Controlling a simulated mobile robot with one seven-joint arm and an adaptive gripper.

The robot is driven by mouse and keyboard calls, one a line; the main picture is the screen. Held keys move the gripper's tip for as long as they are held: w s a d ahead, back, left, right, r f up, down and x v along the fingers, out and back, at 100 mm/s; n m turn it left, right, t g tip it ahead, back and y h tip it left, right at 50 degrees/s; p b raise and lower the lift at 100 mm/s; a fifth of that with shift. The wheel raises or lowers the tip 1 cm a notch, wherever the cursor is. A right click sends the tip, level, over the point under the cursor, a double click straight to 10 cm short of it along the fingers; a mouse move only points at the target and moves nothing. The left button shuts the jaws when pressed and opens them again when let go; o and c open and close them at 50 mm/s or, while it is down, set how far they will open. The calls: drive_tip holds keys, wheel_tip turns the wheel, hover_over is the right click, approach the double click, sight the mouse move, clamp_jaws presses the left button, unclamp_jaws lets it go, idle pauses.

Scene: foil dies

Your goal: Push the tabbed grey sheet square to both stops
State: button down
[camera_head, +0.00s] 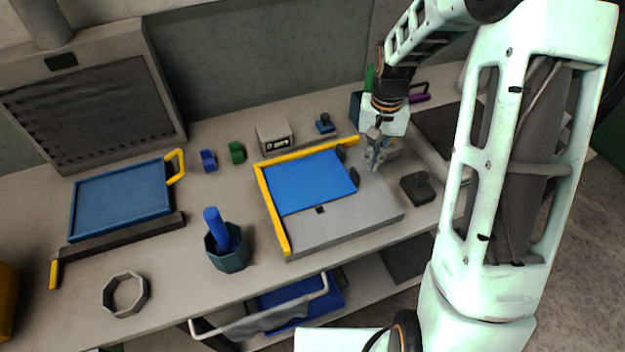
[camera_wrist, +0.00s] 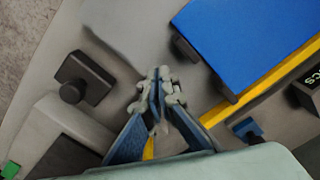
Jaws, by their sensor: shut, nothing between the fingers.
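A flat blue sheet (camera_head: 310,182) lies on a grey board (camera_head: 345,218). I cannot make out a separate grey sheet. Yellow stops run along the board's left side (camera_head: 273,215) and back side (camera_head: 325,149). The sheet lies close to both; I cannot tell whether it touches. Two dark tabs or blocks (camera_head: 354,177) (camera_head: 341,153) stand at its right edge. My gripper (camera_head: 374,165) is shut and empty, right of the sheet and apart from it. In the wrist view its fingertips (camera_wrist: 158,88) are left of the sheet (camera_wrist: 245,45), with one dark tab (camera_wrist: 185,49) between.
A dark knobbed block (camera_head: 418,187) stands right of the board; it also shows in the wrist view (camera_wrist: 82,80). A cup with a blue handle (camera_head: 228,252) and an octagonal ring (camera_head: 125,294) stand at the left.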

drive_tip(key=shift+f+b, duration=0.7)
drive_tip(key=shift+f, duration=0.2)
drive_tip(key=shift+a, duration=0.1)
idle(0.8)
drive_tip(key=shift+s+a, duration=0.3)
drive_tip(key=shift+a, duration=0.4)
drive_tip(key=shift+s+a, duration=0.3)
drive_tip(key=shift+a, duration=0.35)
drive_tip(key=shift+d, duration=0.15)
drive_tip(key=shift+w+d, duration=0.25)
drive_tip(key=shift+d, duration=0.2)
drive_tip(key=shift+r, duration=0.2)
wheel_tip(320, 180, up, 8)
drive_tip(key=p, duration=0.5)
